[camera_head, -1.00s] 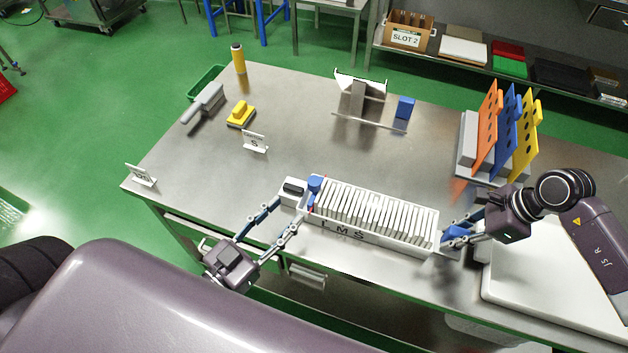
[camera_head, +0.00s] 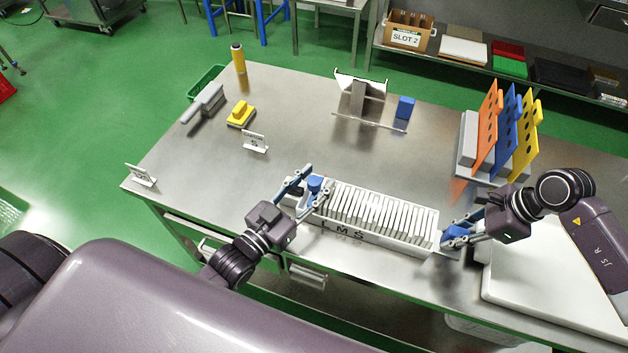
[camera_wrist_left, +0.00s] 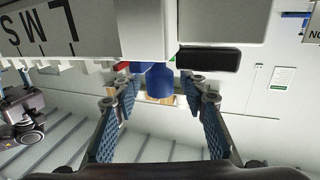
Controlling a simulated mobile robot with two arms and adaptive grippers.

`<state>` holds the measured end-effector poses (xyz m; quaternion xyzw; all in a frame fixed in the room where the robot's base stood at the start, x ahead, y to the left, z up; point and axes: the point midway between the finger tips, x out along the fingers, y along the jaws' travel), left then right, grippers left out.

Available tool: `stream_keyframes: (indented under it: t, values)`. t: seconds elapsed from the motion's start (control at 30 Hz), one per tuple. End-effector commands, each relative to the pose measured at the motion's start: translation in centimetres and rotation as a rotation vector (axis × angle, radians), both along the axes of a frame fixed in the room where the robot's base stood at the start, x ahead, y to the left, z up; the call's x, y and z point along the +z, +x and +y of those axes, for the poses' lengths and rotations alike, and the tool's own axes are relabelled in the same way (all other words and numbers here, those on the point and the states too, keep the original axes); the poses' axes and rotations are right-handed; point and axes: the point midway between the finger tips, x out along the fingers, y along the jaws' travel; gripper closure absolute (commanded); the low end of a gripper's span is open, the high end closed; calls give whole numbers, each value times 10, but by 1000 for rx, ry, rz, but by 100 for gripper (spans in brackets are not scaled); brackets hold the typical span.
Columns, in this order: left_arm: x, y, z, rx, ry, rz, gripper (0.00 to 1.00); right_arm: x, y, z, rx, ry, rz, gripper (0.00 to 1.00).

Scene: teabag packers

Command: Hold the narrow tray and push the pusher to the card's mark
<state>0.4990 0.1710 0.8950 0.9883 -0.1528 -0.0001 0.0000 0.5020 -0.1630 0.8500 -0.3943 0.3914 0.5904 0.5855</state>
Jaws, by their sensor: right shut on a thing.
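The narrow tray (camera_head: 385,238) is white, holds a row of upright white teabags and is marked L M S on its front. The pusher's blue knob (camera_head: 315,183) stands at the tray's left end; it also shows in the left wrist view (camera_wrist_left: 160,80). My left gripper (camera_head: 317,178) is open, its fingers on either side of the knob, with gaps visible in the left wrist view. My right gripper (camera_head: 464,228) is shut on the blue grip (camera_head: 458,232) at the tray's right end. The card (camera_head: 254,141) stands behind and left, showing an S.
Another small card (camera_head: 141,175) stands at the left table edge. A yellow block (camera_head: 241,113), a grey-handled tool (camera_head: 205,102) and a yellow bottle (camera_head: 238,58) are back left. A metal stand (camera_head: 360,98), a blue block (camera_head: 405,107) and coloured perforated plates (camera_head: 508,130) are behind. The table centre is clear.

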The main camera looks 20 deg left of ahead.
Motion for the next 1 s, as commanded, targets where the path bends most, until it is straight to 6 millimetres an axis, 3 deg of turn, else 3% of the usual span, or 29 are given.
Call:
stream_keyframes:
  t: [0.07, 0.43, 0.77, 0.87, 1.0]
  values:
    - [0, 0, 0, 0, 0, 0, 61, 1, 0, 0, 0, 1, -1, 100]
    - [0, 0, 0, 0, 0, 0, 100, 1, 0, 0, 0, 1, -1, 100]
    - [0, -1, -4, 0, -2, 1, 100, 1, 0, 0, 0, 1, -1, 100]
    - [-1, 0, -18, 1, -6, 2, 100, 1, 0, 0, 0, 1, -1, 100]
    - [-1, 0, -53, 1, -9, 3, 100, 1, 0, 1, 1, 2, -1, 100]
